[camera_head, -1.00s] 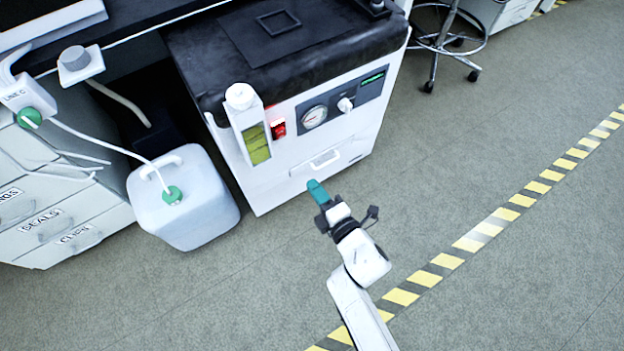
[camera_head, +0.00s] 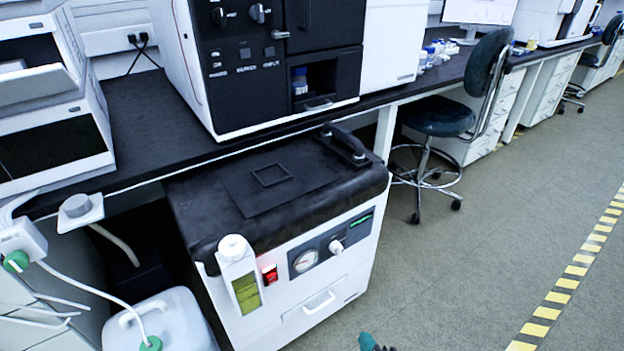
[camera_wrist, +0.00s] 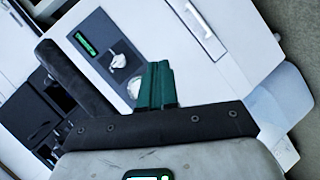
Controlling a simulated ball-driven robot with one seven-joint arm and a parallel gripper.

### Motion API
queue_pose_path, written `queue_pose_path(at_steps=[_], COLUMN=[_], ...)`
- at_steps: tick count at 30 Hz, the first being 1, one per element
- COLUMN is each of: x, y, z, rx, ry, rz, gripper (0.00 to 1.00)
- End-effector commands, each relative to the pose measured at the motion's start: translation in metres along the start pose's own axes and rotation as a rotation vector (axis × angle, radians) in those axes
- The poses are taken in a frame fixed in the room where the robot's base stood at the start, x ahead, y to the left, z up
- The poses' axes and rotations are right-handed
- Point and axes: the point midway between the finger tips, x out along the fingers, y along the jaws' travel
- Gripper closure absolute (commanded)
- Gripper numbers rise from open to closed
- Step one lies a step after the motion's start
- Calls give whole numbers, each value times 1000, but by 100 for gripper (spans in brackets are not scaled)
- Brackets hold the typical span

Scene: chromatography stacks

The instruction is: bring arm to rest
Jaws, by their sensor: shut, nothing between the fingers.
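My gripper (camera_head: 370,343) shows only as green fingertips at the bottom edge of the head view. In the wrist view its green fingers (camera_wrist: 157,86) lie side by side, shut with nothing between them. It is apart from the white floor unit (camera_head: 330,288), in front of it and to its right. That unit has a black padded top, a gauge, a knob, a lit red switch and a small drawer handle. In the wrist view the unit (camera_wrist: 222,88) fills the area beyond my fingers. The rest of my arm is out of the head view.
A white jug (camera_head: 185,325) with a hose stands left of the unit. A black bench (camera_head: 150,125) with instruments runs behind. A dark stool (camera_head: 440,118) stands to the right.

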Motion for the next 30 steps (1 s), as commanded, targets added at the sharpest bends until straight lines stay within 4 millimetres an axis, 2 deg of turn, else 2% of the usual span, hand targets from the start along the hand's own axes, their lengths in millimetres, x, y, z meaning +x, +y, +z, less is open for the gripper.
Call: queue_pose_path(at_steps=[1, 6, 8, 12, 18, 26, 27, 30], x=[-11, -55, -74, -126, -198, -276, -286, -292], y=[2, -1, -4, -13, -24, -31, -25, -6], z=[19, 72, 87, 112, 125, 122, 118, 110], rx=[89, 398, 505, 746, 1012, 1225, 1241, 1234], ry=[-71, -304, -384, -567, -789, -1008, -1028, -1022], rz=[-32, -148, -186, -275, -379, -477, -484, -483], gripper=[100, 100, 100, 100, 100, 100, 100, 100])
